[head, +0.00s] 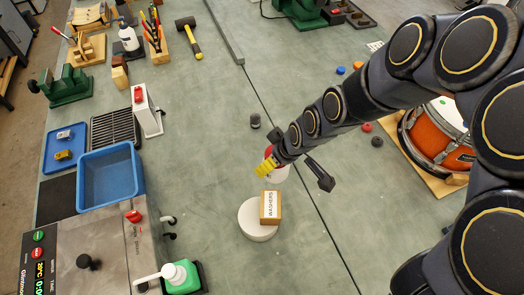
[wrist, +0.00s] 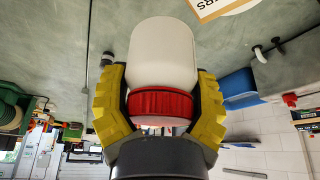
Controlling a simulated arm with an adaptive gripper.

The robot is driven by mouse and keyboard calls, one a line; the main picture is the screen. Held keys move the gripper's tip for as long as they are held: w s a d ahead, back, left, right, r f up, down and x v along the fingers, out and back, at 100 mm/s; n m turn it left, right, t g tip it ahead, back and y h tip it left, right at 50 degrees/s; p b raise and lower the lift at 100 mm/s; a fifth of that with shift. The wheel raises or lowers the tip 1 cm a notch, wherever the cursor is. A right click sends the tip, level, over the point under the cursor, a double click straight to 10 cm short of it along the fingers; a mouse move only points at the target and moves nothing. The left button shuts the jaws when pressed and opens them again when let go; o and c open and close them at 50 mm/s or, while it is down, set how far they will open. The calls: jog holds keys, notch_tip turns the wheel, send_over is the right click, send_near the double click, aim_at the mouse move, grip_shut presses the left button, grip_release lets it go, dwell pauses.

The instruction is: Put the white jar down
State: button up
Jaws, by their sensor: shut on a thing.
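The white jar (wrist: 163,52) has a red band or lid (wrist: 160,103) at the end nearest my wrist. My gripper (wrist: 162,104) is shut on it, with a yellow finger on each side of the red part. In the head view my gripper (head: 267,166) is over the middle of the bench, and the white jar (head: 280,173) shows partly behind the fingers. Whether the jar's base touches the bench is hidden.
A white round stand (head: 252,224) bears a wooden box marked WASHERS (head: 271,208) close below my gripper. A dark small knob (head: 255,120) stands above it. A blue bin (head: 110,176) is at left and an orange drum (head: 440,135) at right. Bench around the jar is mostly clear.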

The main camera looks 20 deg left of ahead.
jog(key=w+a+f, duration=0.2)
jog(key=w, duration=0.1)
jog(key=w+a+f, duration=0.2)
jog(key=w+f, duration=0.1)
jog(key=w+a+f, duration=0.3)
jog(key=shift+w+a+f, duration=0.25)
jog(key=shift+w+f, duration=0.1)
jog(key=shift+f, duration=0.1)
jog(key=shift+w+f, duration=0.15)
jog(key=shift+f, duration=1.55)
jog(key=o, duration=1.1)
jog(key=shift+f, duration=0.15)
jog(key=shift+o, duration=0.2)
jog(key=v, duration=1.2)
